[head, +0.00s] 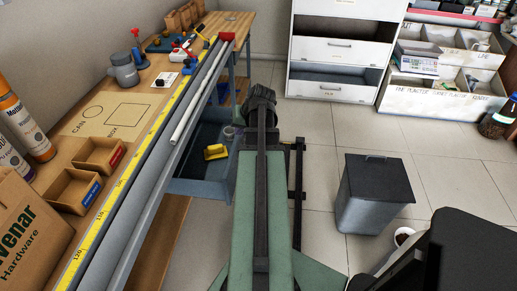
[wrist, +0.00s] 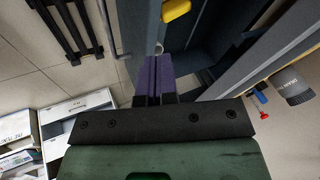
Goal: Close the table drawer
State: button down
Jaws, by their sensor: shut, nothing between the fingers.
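The table drawer (head: 203,187) is blue-grey and stands pulled out below the workbench, left of my arm in the head view. A yellow object (head: 215,152) lies in it. The drawer (wrist: 140,30) also fills the upper middle of the wrist view, with the yellow object (wrist: 175,9) at the top edge. My gripper (wrist: 151,60) has purple fingers, shut together and empty. Its tips appear close to the near end of the drawer's front panel; I cannot tell whether they touch. My arm hides the fingers and part of the drawer in the head view.
The workbench (head: 85,125) runs along the left, with a yellow ruler (head: 122,183), small cardboard boxes and tools on top. A grey bin (head: 373,195) stands on the floor at right. A white drawer cabinet (head: 338,52) stands at the back. Open floor lies between.

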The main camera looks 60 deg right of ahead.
jog(key=s+d+f+m+h+b, duration=0.1)
jog(key=s+d+f+m+h, duration=0.1)
jog(key=s+d, duration=0.8)
jog(key=w+f+b, duration=0.9)
jog(key=shift+f+t, duration=0.15)
jog(key=shift+t, duration=0.25)
jog(key=shift+w+a, duration=0.1)
jog(key=shift+w, duration=0.05)
